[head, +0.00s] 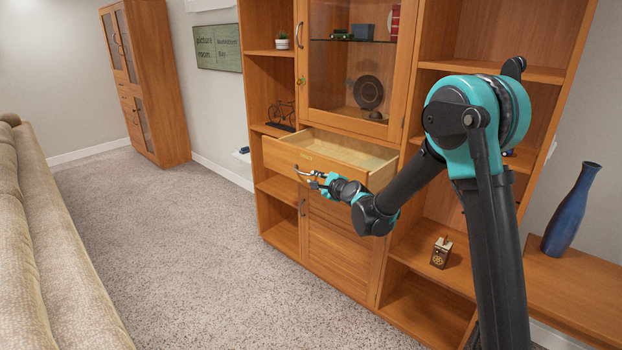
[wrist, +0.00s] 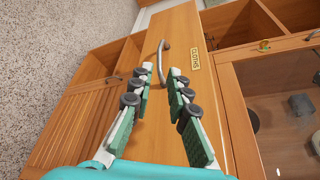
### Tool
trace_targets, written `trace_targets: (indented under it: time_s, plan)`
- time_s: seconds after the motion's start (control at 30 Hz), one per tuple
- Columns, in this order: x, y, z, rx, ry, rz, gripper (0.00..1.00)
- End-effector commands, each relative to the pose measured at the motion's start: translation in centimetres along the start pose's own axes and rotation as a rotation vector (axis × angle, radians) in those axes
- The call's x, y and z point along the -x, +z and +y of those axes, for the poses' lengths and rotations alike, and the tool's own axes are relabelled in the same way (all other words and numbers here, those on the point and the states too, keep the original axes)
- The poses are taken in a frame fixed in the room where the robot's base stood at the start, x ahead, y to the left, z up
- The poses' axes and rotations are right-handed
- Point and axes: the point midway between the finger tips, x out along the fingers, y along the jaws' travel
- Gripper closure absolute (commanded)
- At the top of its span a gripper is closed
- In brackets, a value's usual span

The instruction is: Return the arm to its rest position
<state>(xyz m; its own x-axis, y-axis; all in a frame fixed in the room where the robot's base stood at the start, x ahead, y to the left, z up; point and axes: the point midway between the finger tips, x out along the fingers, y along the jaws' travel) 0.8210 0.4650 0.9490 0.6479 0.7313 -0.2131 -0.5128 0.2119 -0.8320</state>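My gripper (head: 314,180) is at the front of the open wooden drawer (head: 285,161), close to its curved metal handle (head: 301,172). In the wrist view my gripper (wrist: 161,75) has its two green-padded fingers apart with a gap between them. The drawer handle (wrist: 162,60) shows at and just beyond the fingertips; I cannot tell whether they touch it. Nothing is clamped between the fingers. The arm reaches out from the right, bent at the teal elbow. The drawer is pulled out of the cabinet, and its visible inside looks empty.
The wooden cabinet (head: 340,240) has a glass door above the drawer and shelves beside it. A small wooden box (head: 441,252) stands on a low shelf. A blue vase (head: 571,211) stands at right. A beige sofa (head: 50,250) lines the left. The carpet (head: 200,260) between is clear.

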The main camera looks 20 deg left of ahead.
Motion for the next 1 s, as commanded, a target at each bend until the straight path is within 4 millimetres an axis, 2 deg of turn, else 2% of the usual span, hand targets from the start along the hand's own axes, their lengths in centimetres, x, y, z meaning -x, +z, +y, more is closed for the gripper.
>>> trace_targets:
  time_s: [0.47, 0.57, 0.67, 0.77, 0.87, 1.0]
  plan:
    - [0.2, 0.0, 0.0, 0.001, 0.001, 0.0, 0.83]
    - [1.1, -0.5, -0.3, 0.03, 0.01, 0.01, 0.83]
    - [3.5, -2.0, -0.9, 0.123, 0.042, 0.038, 0.83]
    - [7.6, -4.5, -1.4, 0.274, 0.102, 0.082, 0.83]
    - [12.5, -7.2, -1.3, 0.445, 0.187, 0.129, 0.83]
    - [19.9, -10.8, -0.2, 0.668, 0.327, 0.185, 0.83]
